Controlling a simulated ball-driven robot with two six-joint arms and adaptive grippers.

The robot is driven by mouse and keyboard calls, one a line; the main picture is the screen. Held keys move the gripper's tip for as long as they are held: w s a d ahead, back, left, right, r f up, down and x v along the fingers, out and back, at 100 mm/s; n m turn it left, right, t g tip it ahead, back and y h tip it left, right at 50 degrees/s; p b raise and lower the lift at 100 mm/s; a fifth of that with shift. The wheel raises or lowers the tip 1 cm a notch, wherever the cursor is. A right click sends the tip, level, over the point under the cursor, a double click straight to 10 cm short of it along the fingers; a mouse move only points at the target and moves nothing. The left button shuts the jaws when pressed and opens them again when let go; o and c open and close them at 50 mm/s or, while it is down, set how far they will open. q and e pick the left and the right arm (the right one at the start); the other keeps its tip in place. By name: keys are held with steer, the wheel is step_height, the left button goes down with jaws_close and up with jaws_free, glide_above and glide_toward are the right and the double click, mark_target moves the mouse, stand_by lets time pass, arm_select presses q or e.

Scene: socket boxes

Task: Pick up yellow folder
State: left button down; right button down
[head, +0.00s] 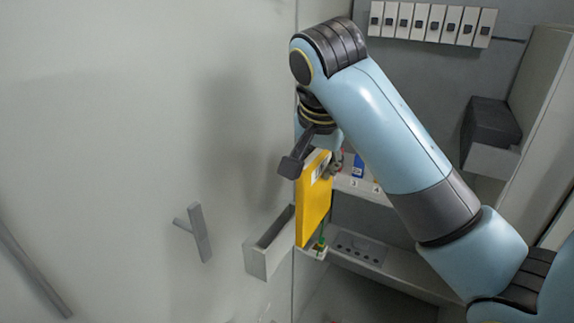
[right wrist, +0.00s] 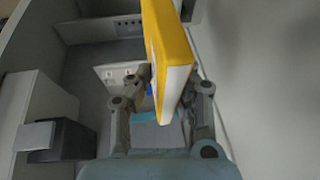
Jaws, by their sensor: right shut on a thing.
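The yellow folder (head: 314,203) hangs upright below my right gripper in the head view, with a white label near its top. My right gripper (head: 318,160) is shut on the folder's upper part. In the right wrist view the folder (right wrist: 170,50) stands between the two fingers of my right gripper (right wrist: 172,92), with its white page edge facing the camera. The folder's lower end runs out of the top of the wrist view. My left gripper is in neither view.
A grey open holder (head: 262,262) is fixed on the wall panel just left of the folder's lower end. Shelves with small items (head: 358,185) and a socket strip (head: 358,248) lie behind. A dark box (head: 490,124) is at the right. A row of switches (head: 430,22) runs along the top.

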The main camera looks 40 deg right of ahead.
steer(key=s+d, duration=0.4)
steer(key=s, duration=0.6)
steer(key=shift+s+d, duration=0.35)
steer(key=shift+s, duration=0.05)
steer(key=shift+p, duration=0.45)
